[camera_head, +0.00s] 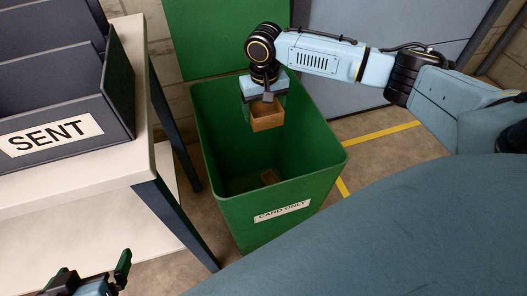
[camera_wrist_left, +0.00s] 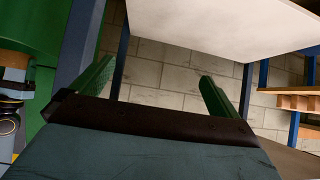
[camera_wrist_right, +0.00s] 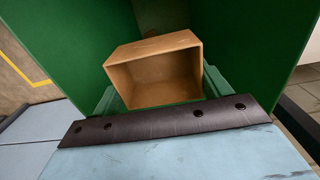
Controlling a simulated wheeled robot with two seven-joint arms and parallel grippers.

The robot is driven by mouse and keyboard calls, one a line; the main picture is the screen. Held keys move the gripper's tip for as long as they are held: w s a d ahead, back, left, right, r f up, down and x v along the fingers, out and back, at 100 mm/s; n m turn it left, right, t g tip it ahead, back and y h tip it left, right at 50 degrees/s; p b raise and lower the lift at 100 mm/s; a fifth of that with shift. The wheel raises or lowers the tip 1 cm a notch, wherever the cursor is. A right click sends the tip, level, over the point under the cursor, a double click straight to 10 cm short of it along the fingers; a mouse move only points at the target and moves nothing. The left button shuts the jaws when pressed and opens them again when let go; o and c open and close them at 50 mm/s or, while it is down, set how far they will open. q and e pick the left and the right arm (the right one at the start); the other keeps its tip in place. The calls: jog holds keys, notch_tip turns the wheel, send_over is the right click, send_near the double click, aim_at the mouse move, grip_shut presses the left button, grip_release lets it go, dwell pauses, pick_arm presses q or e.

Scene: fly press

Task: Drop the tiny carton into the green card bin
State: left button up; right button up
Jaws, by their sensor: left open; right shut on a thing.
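The tiny carton (camera_head: 267,115) is a small open brown box. My right gripper (camera_head: 265,100) is shut on it and holds it over the mouth of the green card bin (camera_head: 275,213), towards its back. The right wrist view shows the carton (camera_wrist_right: 155,72) between the fingers, its open side facing the camera, with green bin walls (camera_wrist_right: 245,40) around it. A small brown piece (camera_head: 268,177) lies at the bottom of the bin. My left gripper (camera_head: 100,280) is low at the bottom left; its fingers (camera_wrist_left: 155,85) are apart and empty in the left wrist view.
A pale table (camera_head: 85,180) with a dark tray labelled SENT (camera_head: 65,130) stands left of the bin. A green panel (camera_head: 225,38) and a grey-blue panel (camera_head: 385,25) stand behind it. Yellow lines (camera_head: 380,133) mark the floor on the right.

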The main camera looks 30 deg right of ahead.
pick_arm(q)
jog(key=shift+w+d+r, duration=0.1)
jog(key=shift+w+r, duration=0.05)
jog(key=shift+r, duration=0.1)
pick_arm(e)
jog(key=o, duration=1)
pick_arm(q)
jog(key=shift+f, duration=0.1)
pick_arm(e)
jog(key=shift+r, duration=0.1)
pick_arm(q)
jog(key=s+a+f+g+y+p, duration=0.2)
jog(key=s+a+f+g+p, duration=0.25)
jog(key=s, duration=0.45)
pick_arm(e)
notch_tip(320, 180, up, 6)
jog(key=shift+f+b, duration=0.1)
jog(key=shift+b, duration=0.65)
pick_arm(q)
notch_tip(320, 180, down, 9)
jog(key=a+g+p, duration=0.2)
jog(key=p, duration=0.1)
jog(key=shift+w, duration=0.45)
pick_arm(e)
notch_tip(320, 180, up, 7)
jog(key=shift+r, duration=0.2)
jog(key=shift+f, duration=0.1)
